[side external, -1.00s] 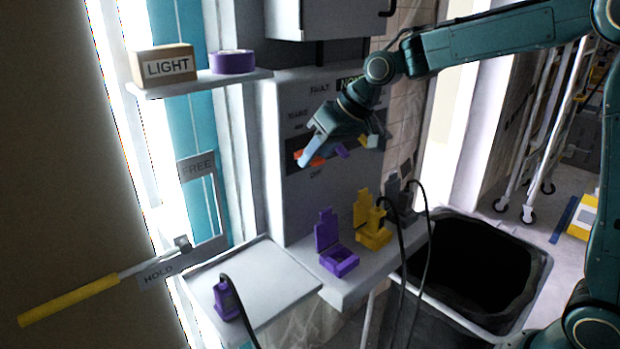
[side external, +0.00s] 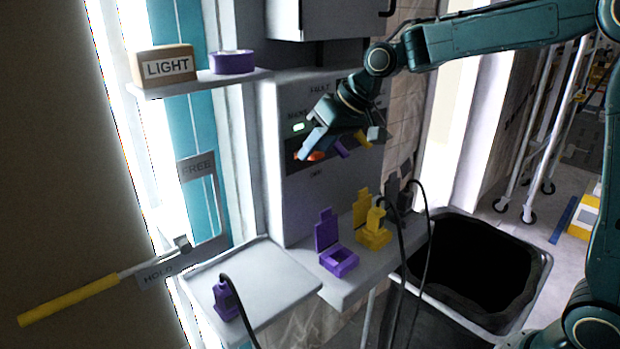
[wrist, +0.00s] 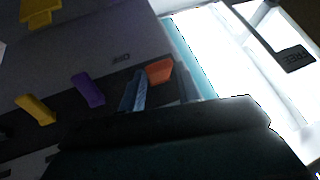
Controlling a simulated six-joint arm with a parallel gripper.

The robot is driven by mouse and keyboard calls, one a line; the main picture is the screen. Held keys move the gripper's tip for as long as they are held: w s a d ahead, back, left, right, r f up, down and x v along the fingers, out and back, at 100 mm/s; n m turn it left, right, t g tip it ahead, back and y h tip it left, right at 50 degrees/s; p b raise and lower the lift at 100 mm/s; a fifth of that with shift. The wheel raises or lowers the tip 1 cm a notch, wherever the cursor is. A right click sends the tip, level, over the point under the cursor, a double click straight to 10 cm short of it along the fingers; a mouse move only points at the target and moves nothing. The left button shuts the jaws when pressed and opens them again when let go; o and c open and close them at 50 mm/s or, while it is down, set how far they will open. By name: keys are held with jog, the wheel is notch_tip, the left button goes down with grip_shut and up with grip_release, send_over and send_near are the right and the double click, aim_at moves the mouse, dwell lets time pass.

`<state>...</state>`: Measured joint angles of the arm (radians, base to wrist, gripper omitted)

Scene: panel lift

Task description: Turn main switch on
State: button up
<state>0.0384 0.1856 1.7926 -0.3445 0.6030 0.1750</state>
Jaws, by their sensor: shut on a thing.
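The grey switch panel (side external: 325,205) stands upright on the cabinet, with a dark strip holding coloured levers. The orange lever (side external: 317,156) is at the strip's left end, beside my gripper (side external: 303,155). My gripper is shut on it, though its jaws partly hide the contact. In the wrist view the orange lever (wrist: 159,72) touches a blue-grey fingertip (wrist: 133,92). A purple lever (side external: 341,149) and a yellow lever (side external: 363,139) are farther right on the strip. A green lamp (side external: 299,127) glows above the orange lever.
Below are a purple socket (side external: 338,258) and a yellow socket (side external: 373,234) on a shelf, with black cables. A purple plug (side external: 227,300) stands on a white tray (side external: 275,275). A yellow-handled lever (side external: 70,300) is at left, and a black bin (side external: 480,265) at right.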

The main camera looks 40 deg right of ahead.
jog(key=shift+w+a+r, duration=0.15)
jog(key=shift+a+r, duration=0.05)
jog(key=shift+r, duration=0.25)
jog(key=shift+w+a+r, duration=0.1)
jog(key=shift+a+r, duration=0.1)
jog(key=shift+r, duration=0.2)
dwell(0.4)
jog(key=o, duration=0.7)
jog(key=shift+o, duration=0.2)
jog(key=shift+f, duration=0.1)
jog(key=shift+s+f, duration=0.1)
jog(key=shift+f, duration=0.05)
jog(key=shift+d, duration=0.1)
jog(key=v, duration=0.7)
jog(key=shift+d, duration=0.1)
